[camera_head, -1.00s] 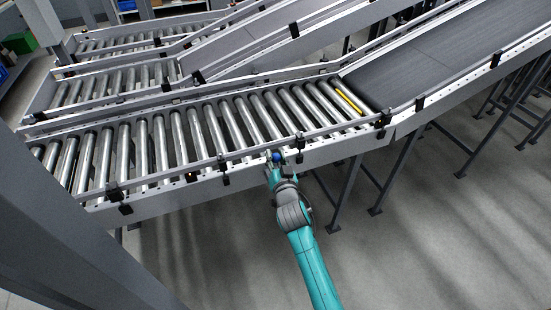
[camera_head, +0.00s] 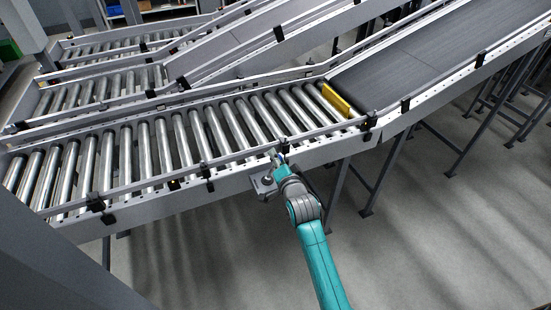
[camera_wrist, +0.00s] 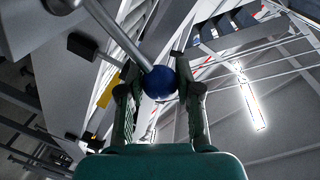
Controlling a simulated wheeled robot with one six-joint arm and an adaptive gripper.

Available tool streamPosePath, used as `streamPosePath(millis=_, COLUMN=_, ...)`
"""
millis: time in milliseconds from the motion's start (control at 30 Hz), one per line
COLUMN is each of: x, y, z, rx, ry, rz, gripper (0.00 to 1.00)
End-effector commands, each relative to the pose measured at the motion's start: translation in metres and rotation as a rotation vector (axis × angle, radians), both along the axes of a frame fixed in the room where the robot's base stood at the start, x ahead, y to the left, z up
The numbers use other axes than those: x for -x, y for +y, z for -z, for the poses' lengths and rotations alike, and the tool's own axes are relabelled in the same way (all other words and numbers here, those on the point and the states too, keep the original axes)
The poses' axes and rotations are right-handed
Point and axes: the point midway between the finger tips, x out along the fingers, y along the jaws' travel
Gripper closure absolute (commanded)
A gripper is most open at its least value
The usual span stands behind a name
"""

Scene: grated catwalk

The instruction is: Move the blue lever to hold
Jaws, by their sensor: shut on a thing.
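The blue lever's round knob (camera_wrist: 159,82) is between the fingers of my gripper (camera_wrist: 160,97) in the wrist view. The fingers are shut on it. A grey metal rod (camera_wrist: 118,37) runs from the knob to the upper left. In the head view my gripper (camera_head: 280,160) is at the near side rail of the roller conveyor, and it mostly hides the knob. A grey control box (camera_head: 264,186) shows beside the gripper, below the rail. No position label can be read.
A yellow stop plate (camera_head: 335,100) stands up between the rollers (camera_head: 235,121) and the dark belt (camera_head: 420,60). The near side rail (camera_head: 140,198) and dark support legs (camera_head: 384,172) are close to my arm. The floor (camera_head: 440,230) at the right is open.

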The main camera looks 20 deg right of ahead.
Motion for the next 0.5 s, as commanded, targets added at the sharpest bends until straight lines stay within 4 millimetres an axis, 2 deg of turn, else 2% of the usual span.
streamPosePath(millis=500, x=-0.0001, y=-0.0013, z=0.0011, rx=-0.029, ry=0.0, rz=0.0, gripper=1.0)
